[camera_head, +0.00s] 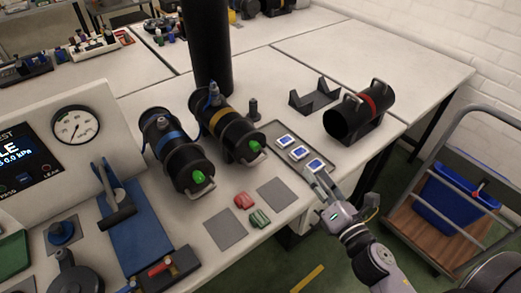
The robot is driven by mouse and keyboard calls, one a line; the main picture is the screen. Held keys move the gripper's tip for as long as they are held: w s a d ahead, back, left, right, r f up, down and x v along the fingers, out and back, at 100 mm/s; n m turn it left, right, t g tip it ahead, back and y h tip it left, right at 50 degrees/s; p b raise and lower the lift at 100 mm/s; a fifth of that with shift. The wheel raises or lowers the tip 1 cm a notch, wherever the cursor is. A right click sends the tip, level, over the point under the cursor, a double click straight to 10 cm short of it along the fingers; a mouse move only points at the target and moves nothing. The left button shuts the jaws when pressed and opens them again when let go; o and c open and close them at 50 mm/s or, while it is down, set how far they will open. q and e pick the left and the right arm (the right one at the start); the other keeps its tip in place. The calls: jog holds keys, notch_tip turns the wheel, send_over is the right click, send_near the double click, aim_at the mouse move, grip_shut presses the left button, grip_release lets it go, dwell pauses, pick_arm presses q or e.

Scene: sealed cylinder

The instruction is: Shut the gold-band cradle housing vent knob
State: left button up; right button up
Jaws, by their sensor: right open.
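The gold-band housing (224,124) is a black cylinder lying in a cradle on the white bench, near the middle of the view. A green knob (254,146) shows on its near end, beside a metal handle. A blue fitting (214,95) sits on its upper far part. I cannot tell the knob's turn position. My right gripper (318,179) is open and empty, to the right of and nearer than the housing, over the bench's front edge by a small tray. It is apart from the knob. My left gripper is not in view.
A blue-band housing (173,150) lies just left. A red-band cylinder (361,110) and empty cradle (315,95) stand at right. The tray (293,150) holds blue-white pieces. Red (243,200) and green (260,218) blocks lie in front. A black column rises behind; a cart (450,210) stands right.

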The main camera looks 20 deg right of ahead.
jog(key=s+a+f+n+y, duration=0.1)
jog(key=a+f+n+y, duration=0.2)
jog(key=n, duration=0.5)
jog(key=g+y+p, duration=0.1)
jog(key=y+p, duration=0.1)
jog(key=p, duration=0.3)
send_near(257, 149)
jog(key=shift+n, duration=0.4)
jog(key=x, duration=0.7)
jog(key=shift+w, duration=0.35)
jog(key=shift+w+a, duration=0.2)
jog(key=shift+w, duration=0.2)
jog(key=shift+c, duration=0.6)
grip_shut()
